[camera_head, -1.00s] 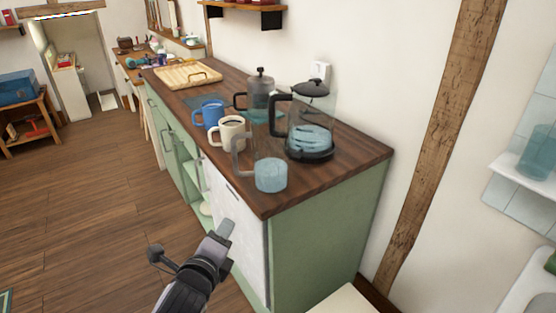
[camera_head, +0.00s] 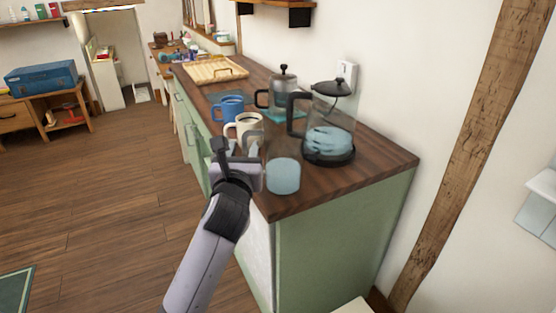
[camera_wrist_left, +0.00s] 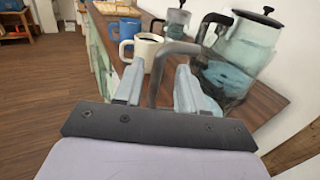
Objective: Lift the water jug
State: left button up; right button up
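The water jug (camera_head: 284,176) is clear, with pale blue water in its lower part, and stands upright at the counter's near front corner. Its grey handle (camera_wrist_left: 171,48) shows in the left wrist view, rising between my two fingers. My left gripper (camera_head: 238,153) is at the jug's left side, at handle height. Its fingers are apart, one on each side of the handle, with a gap showing. The right finger hides part of the jug body in the left wrist view. My right gripper is in neither view.
A glass kettle (camera_head: 330,142) with a black lid and handle stands close behind the jug. A cream mug (camera_head: 247,128), a blue mug (camera_head: 229,108) and a French press (camera_head: 284,90) are nearby on the wooden counter (camera_head: 350,185). A wooden tray (camera_head: 208,72) lies farther back.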

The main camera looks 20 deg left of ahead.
aim_at(244, 144)
pick_arm(q)
jog(key=shift+x, duration=1.7)
jog(key=shift+a+f, duration=0.1)
grip_shut()
